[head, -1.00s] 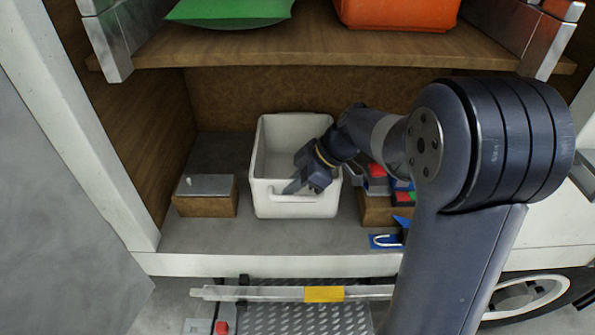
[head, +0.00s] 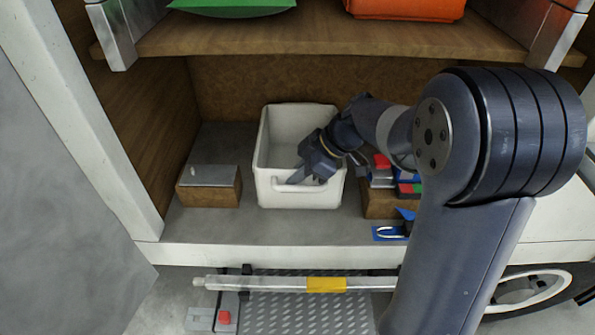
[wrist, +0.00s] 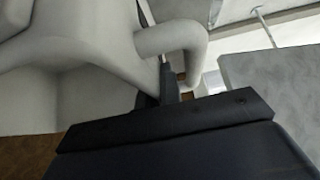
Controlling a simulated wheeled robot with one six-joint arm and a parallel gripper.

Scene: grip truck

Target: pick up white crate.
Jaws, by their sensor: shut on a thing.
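The white crate (head: 275,194) is an open box on the grey floor of the lower compartment, between two brown blocks. Its inside looks empty where I can see it. Whether its base touches the floor or is slightly raised I cannot tell. My gripper (head: 298,179) comes in from the right over the crate and is shut on its front handle. In the wrist view the crate's pale handle (wrist: 185,40) runs beside the dark finger of my gripper (wrist: 168,80). The far fingertip is mostly hidden.
A brown block with a grey metal top (head: 209,184) stands left of the crate. On the right, another brown block (head: 380,204) bears red, blue and green items, partly behind my arm. A wooden shelf (head: 330,38) with an orange bag (head: 405,8) hangs above.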

